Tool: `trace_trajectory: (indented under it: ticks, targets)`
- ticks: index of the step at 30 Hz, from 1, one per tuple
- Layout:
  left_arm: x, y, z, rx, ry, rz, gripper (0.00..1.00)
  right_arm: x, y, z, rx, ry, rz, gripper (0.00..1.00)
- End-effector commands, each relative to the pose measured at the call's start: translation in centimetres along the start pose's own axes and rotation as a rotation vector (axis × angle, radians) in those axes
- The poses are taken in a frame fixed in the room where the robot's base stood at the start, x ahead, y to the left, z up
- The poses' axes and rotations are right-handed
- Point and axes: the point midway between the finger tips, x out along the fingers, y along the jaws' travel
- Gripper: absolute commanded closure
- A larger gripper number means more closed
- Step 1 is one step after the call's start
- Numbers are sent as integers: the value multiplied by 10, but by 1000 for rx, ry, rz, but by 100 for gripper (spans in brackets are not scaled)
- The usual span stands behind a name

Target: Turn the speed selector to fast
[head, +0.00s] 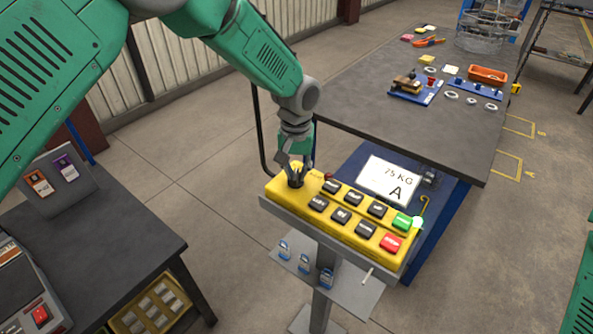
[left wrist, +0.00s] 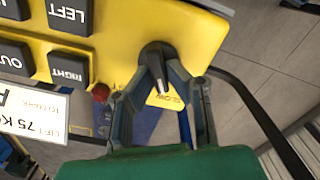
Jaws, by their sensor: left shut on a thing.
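The yellow control panel (head: 345,236) stands on a grey post in the middle of the head view. The black speed selector (head: 295,181) is at its far left end. My left gripper (head: 299,170) is shut on the selector from above. In the left wrist view its two fingers (left wrist: 160,72) sit on either side of the knob and partly hide it. My right gripper is not in view.
Dark buttons (head: 353,199), a green button (head: 401,222) and a red button (head: 390,243) lie close right of the selector. A small red knob (left wrist: 101,92) is near one finger. A grey workbench (head: 370,100) stands behind; a dark table (head: 110,240) is at left.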

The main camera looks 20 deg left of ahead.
Motion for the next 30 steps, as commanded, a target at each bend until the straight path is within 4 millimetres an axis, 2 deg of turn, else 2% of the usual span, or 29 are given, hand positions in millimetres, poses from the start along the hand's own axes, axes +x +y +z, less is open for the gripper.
trace_trajectory:
  ticks: [11,30]
  targets:
    - [-2,2,0,187,1,2,100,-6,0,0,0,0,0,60]
    - [-2,4,0,771,3,1,100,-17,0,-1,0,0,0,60]
